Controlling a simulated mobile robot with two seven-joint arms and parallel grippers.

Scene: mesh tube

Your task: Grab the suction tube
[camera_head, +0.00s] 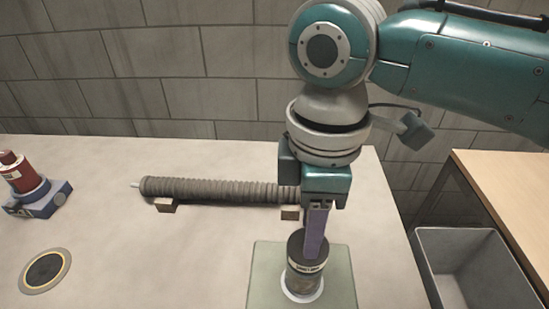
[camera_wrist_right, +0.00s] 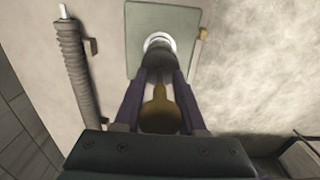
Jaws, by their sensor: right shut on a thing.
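A grey-brown ribbed tube (camera_head: 218,190) lies on two small wooden blocks on the table, with a thin pale tip at its left end. It also shows along the left of the right wrist view (camera_wrist_right: 75,70). A dark cylinder with a pale label (camera_head: 305,271) stands upright at a white ring on a greenish square plate (camera_head: 262,268). My right gripper (camera_head: 316,240) points down and is shut on the dark cylinder, with a finger at each side of it in the right wrist view (camera_wrist_right: 158,95). My arm hides the ribbed tube's right end in the head view.
A red and blue device (camera_head: 40,192) stands at the table's left, with a round dark disc (camera_head: 45,270) in front of it. A grey bin (camera_head: 475,268) and a wooden-topped cabinet (camera_head: 515,185) are at the right. A block wall is behind. The table's middle left is clear.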

